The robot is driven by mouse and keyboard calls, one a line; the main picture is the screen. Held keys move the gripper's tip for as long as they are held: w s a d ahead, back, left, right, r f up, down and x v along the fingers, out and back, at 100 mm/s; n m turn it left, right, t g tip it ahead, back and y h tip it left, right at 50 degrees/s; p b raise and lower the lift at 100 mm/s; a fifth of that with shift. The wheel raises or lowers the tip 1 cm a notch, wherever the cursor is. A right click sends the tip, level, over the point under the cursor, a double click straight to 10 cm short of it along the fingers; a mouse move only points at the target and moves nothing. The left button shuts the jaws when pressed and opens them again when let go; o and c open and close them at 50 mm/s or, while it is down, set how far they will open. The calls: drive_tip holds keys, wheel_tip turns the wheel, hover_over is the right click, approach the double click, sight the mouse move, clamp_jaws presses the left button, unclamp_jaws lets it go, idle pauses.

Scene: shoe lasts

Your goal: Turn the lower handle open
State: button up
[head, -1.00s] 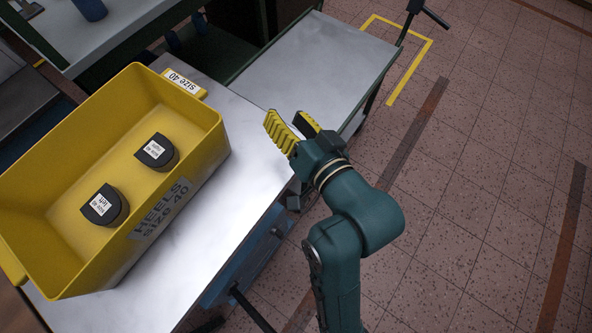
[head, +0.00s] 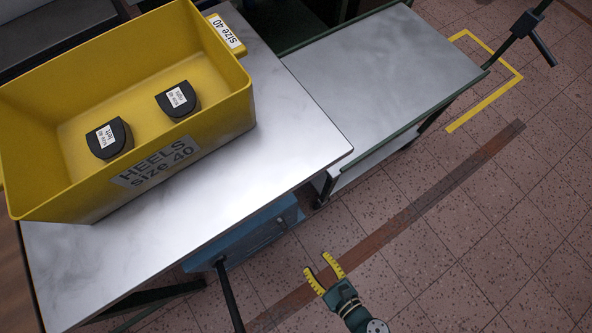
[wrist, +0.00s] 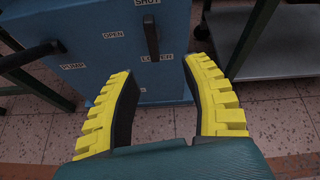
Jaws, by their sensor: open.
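The lower handle (wrist: 151,37) is a short black bar on a blue cabinet face (wrist: 105,55) in the wrist view. It stands upright, its top close to a SHUT label. An OPEN label is to its left and a LOWER label just below it. My gripper (wrist: 158,68) is open and empty, yellow padded fingers spread, with the handle beyond the gap between the tips. In the head view, my gripper (head: 317,264) is low, out over the floor to the right of the blue cabinet (head: 245,243). I cannot tell the exact distance to the handle.
Another black lever (wrist: 28,57) sticks out at the left in the wrist view. A steel table (head: 290,130) above the cabinet bears a yellow HEELS bin (head: 225,118) with two dark heels. The floor on the right is open.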

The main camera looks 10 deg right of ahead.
sight(286, 229)
drive_tip(key=w+a+f+b, duration=0.2)
drive_tip(key=w, duration=0.2)
drive_tip(key=w+a+f+m+b, duration=0.1)
drive_tip(key=w+a+f+b, duration=0.1)
drive_tip(key=w, duration=0.3)
drive_tip(key=w+a+f+m+b, duration=0.1)
drive_tip(key=w+a+f+b, duration=0.1)
drive_tip(key=w, duration=0.3)
drive_tip(key=shift+a+f+t, duration=0.4)
drive_tip(key=shift+a+f, duration=0.2)
drive_tip(key=shift+s, duration=0.1)
clamp_jaws()
